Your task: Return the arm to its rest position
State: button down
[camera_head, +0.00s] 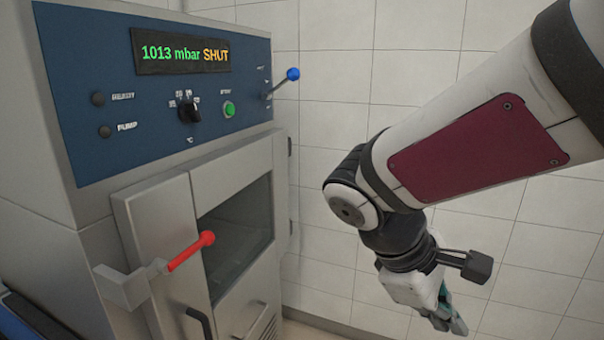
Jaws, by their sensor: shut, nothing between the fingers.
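My gripper (455,322) hangs at the lower right, at the end of my white arm, pointing down. Its teal and grey fingers are together with nothing between them. It is well to the right of the oven-like machine (90,260) and touches nothing that I can see. The lower edge of the picture is close below the fingertips.
The machine has a blue panel (90,60) with a display (180,52) reading "1013 mbar SHUT". A red handle (190,251) juts out from the windowed door (150,210). A blue-knobbed lever (292,74) sticks out at the right. A tiled wall (330,90) stands behind.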

jog(key=s+r+m+t+y, duration=0.3)
jog(key=s+m+y, duration=0.3)
jog(key=s+m, duration=0.3)
jog(key=shift+s+a+r+m+t+y, duration=0.2)
jog(key=shift+s+m+t+y, duration=0.2)
dwell(0.4)
